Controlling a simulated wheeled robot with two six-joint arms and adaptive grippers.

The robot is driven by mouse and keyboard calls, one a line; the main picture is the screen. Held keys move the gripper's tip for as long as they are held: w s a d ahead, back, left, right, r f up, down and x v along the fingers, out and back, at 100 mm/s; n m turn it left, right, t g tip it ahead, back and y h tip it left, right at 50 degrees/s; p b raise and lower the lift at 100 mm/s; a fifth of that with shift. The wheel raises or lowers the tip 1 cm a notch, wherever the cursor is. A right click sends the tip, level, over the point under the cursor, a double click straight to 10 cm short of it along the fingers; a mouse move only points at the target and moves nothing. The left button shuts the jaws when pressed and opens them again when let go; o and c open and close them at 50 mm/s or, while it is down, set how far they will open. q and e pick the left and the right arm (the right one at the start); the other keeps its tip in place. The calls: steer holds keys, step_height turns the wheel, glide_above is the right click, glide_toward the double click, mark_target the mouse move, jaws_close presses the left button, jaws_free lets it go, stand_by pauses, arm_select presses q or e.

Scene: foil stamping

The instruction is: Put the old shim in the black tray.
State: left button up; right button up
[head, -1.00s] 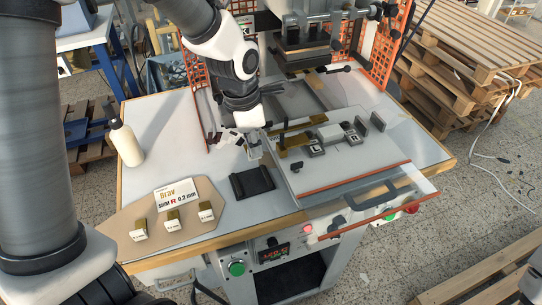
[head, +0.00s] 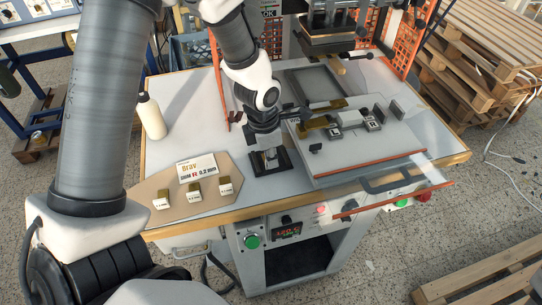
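My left gripper (head: 270,158) points down over the black tray (head: 257,170) on the grey worktop. Its fingertips are at or just above the tray floor and cover much of it. They are too small to show whether they are open or shut, and I cannot make out a shim between them. Three small brass-coloured pieces on white labelled blocks stand on the tan board (head: 180,214): the left one (head: 163,193), the middle one (head: 195,187) and the right one (head: 225,180). I cannot identify the old shim. My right gripper is not in view.
A card (head: 197,167) reading "Brav SHIM R 0.2 mm" stands behind the blocks. A white bottle (head: 151,117) stands at the left edge. The press bed with its fixture (head: 350,119) is right of the tray, with orange mesh guards (head: 396,50) behind.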

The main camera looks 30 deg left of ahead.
arm_select(q)
steer(key=shift+o, duration=1.4)
steer(key=shift+w, duration=0.25)
steer(key=shift+s, duration=0.1)
steer(key=shift+r+p, duration=0.3)
steer(key=shift+p, duration=0.05)
steer(key=shift+r, duration=0.35)
step_height(320, 180, up, 11)
steer(key=s+a+b, duration=0.1)
steer(key=b, duration=0.1)
